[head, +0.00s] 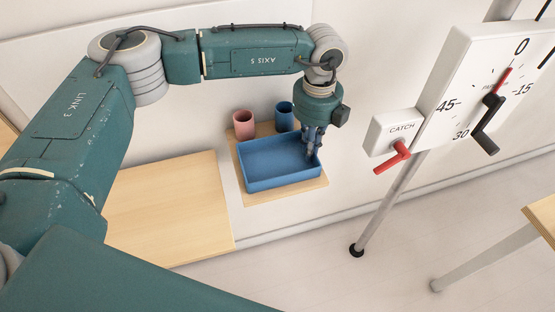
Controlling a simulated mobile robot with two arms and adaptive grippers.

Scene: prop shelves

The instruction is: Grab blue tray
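The blue tray (262,181) is a shallow rectangular box resting on a small light-wood shelf (304,191) against the white wall. My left gripper (312,157) points down at the tray's right end, over or at its right wall. Its fingers are small and dark here, and I cannot tell whether they touch the wall or how far apart they are. My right gripper is not in view.
A pink cup (244,124) and a blue cup (285,117) stand behind the tray. A wider wooden surface (170,210) lies to the left. A white dial box (480,90) and a catch box with a red lever (393,157) are to the right.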

